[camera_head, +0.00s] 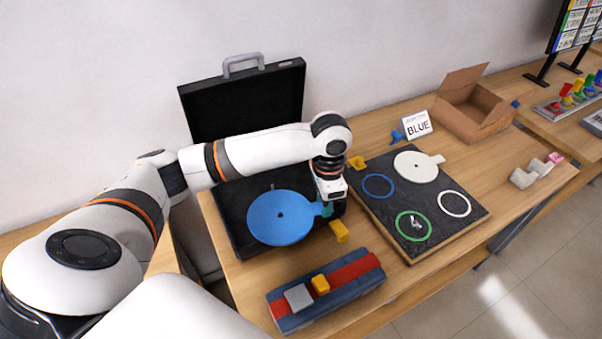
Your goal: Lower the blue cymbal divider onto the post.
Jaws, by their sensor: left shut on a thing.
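The blue cymbal divider (270,222) is a flat round disc with a small dark centre hole and a tab on its right side. My left gripper (327,207) is shut on that tab and holds the disc over the base of the open black case (232,236). The disc looks roughly level. My right gripper is not in view.
A dark board (386,220) with coloured rings and a white tabbed disc (412,166) lies right. A blue-red strip (350,285) with grey and yellow blocks lies in front. A yellow block (339,231) sits beside the gripper.

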